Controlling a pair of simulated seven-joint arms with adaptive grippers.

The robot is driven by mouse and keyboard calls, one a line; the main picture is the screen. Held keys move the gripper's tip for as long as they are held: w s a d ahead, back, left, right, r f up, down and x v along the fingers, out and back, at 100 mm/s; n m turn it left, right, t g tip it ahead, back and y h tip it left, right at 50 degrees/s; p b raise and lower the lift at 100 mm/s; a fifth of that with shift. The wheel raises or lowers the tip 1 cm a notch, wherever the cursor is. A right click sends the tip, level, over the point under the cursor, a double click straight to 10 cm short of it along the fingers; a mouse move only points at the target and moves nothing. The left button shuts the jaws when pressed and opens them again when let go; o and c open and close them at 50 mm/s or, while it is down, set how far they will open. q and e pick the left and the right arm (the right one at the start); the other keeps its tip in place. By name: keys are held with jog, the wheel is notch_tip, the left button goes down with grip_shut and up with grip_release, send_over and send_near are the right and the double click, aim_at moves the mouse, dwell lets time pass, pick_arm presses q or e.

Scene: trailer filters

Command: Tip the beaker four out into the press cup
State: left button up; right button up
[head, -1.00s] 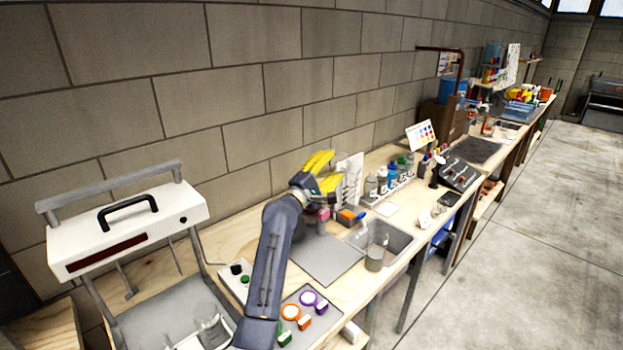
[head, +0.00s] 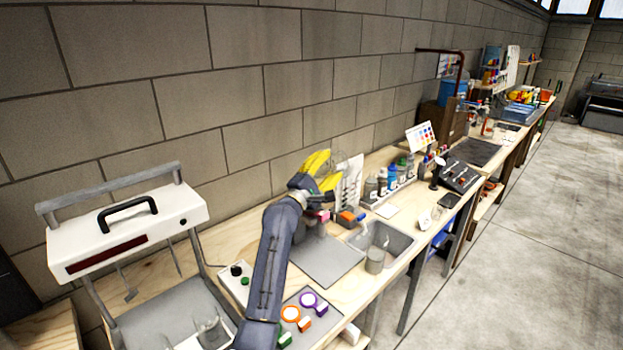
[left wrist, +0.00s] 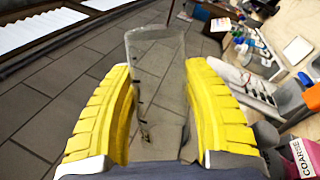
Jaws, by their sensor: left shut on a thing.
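My left gripper (head: 322,172) is raised over the bench near the wall, its yellow fingers pointing to the upper right. In the left wrist view the two yellow fingers are shut on a clear glass beaker (left wrist: 158,85), one on each side. I cannot read a number on the beaker or tell how far it is tilted. In the head view the beaker hardly shows behind the fingers. I cannot tell which vessel is the press cup. My right gripper is not in view.
A white paddle-stirrer machine (head: 130,238) with glass beakers (head: 208,328) on its base stands at the left. Several bottles (head: 382,182) line the wall beyond the sink (head: 400,243). A pink COARSE block (left wrist: 303,158) is near the fingers.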

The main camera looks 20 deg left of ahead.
pick_arm(q)
jog(key=shift+a+r+n+t+y+b, duration=0.35)
jog(key=shift+n+b, duration=0.2)
jog(key=shift+n, duration=0.4)
jog(key=shift+a+r+n+t+y+b, duration=0.2)
jog(key=shift+a+n+b, duration=0.3)
jog(key=shift+n, duration=0.45)
dwell(1.1)
jog(key=shift+d+f, duration=0.1)
